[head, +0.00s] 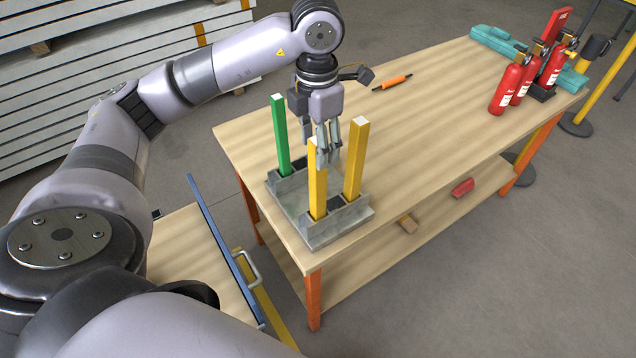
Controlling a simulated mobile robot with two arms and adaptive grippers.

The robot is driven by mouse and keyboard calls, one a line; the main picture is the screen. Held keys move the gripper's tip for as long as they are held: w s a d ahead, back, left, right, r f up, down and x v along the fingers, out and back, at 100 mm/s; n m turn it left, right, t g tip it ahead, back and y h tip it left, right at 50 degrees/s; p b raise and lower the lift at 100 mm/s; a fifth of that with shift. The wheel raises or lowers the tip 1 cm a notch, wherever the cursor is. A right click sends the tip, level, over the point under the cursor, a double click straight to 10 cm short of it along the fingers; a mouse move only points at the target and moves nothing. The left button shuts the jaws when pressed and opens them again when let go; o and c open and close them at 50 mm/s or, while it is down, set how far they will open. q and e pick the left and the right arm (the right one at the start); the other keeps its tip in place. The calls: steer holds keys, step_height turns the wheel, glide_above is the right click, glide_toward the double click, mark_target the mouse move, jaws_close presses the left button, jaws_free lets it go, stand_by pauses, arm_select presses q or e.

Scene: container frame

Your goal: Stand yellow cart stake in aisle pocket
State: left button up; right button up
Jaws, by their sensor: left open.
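A grey metal frame (298,207) with raised corner pockets sits at the near left corner of the wooden table. One yellow stake (318,185) stands upright in its front pocket. A second yellow stake (355,160) stands upright in the right pocket. A green stake (281,140) stands upright at the back left. My left gripper (328,152) is open, pointing down, with its fingers at the top of the front yellow stake, between it and the right one. I cannot tell whether the fingers touch it. My right gripper is not in view.
The table (420,130) is mostly clear beyond the frame. An orange-handled tool (392,82) lies behind the gripper. Red fire extinguishers (508,88) and a teal case (492,40) are at the far end. A cart (185,270) with a blue edge stands at the near left.

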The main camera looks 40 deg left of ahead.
mark_target(317, 180)
arm_select(q)
step_height(317, 180, down, 7)
steer(key=p, duration=0.2)
steer(key=shift+w+r+p, duration=0.15)
steer(key=shift+r+p, duration=0.05)
steer(key=shift+p, duration=0.15)
steer(key=shift+c, duration=0.5)
jaws_close()
stand_by(0.3)
